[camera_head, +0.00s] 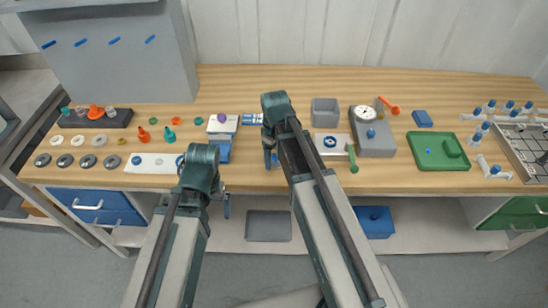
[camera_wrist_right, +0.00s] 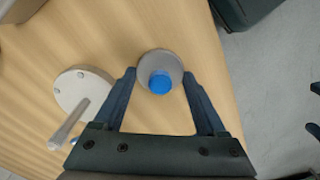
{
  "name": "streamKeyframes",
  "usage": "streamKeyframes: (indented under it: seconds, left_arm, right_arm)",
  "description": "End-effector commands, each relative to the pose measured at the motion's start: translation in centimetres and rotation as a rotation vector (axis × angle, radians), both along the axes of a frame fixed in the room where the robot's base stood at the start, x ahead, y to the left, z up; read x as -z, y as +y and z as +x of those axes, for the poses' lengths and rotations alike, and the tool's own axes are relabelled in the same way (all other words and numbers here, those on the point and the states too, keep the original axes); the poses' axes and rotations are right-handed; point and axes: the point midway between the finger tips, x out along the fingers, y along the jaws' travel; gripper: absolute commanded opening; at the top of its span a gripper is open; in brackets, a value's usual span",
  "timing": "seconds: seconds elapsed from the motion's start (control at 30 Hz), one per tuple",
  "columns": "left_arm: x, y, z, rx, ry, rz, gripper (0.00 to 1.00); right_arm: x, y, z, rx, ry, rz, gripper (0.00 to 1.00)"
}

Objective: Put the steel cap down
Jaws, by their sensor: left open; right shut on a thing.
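The steel cap (camera_wrist_right: 148,61), a grey disc with a blue knob (camera_wrist_right: 160,82), sits between the fingertips of my right gripper (camera_wrist_right: 160,78) in the right wrist view. The gripper is shut on it. The wooden bench top is below it; I cannot tell whether the cap touches it. In the head view my right gripper (camera_head: 271,158) is over the front middle of the bench, and the cap is not clearly visible there. My left gripper (camera_head: 226,206) is open and empty, in front of the bench edge.
A pale round flange with a lever (camera_wrist_right: 78,88) lies left of the cap in the wrist view. A white vessel part (camera_head: 252,119) and a blue-and-white stand (camera_head: 221,128) are close by. A grey gauge box (camera_head: 375,145) and green tray (camera_head: 425,160) are right.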

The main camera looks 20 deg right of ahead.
Motion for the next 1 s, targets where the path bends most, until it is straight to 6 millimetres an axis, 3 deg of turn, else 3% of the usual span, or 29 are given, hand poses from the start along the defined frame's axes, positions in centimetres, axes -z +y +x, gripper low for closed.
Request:
streamKeyframes:
  seconds: [0.1, 0.13, 0.23, 0.67, 1.0]
  left_arm:
    - [0.5, 0.0, 0.0, 0.000, 0.000, 0.000, 1.00]
    - [0.3, 0.0, 0.0, 0.000, 0.000, 0.000, 1.00]
    - [0.3, 0.0, 0.0, 0.000, 0.000, 0.000, 1.00]
    - [-0.3, 0.0, 0.0, 0.000, 0.000, 0.000, 1.00]
    - [-4.0, 0.0, 0.0, 0.000, 0.000, 0.000, 1.00]
  right_arm:
    - [0.5, 0.0, 0.0, 0.000, 0.000, 0.000, 0.06]
    - [0.3, 0.0, 0.0, 0.000, 0.000, 0.000, 0.79]
    - [0.3, 0.0, 0.0, 0.000, 0.000, 0.000, 0.97]
    - [-0.3, 0.0, 0.0, 0.000, 0.000, 0.000, 1.00]
    - [-4.0, 0.0, 0.0, 0.000, 0.000, 0.000, 1.00]
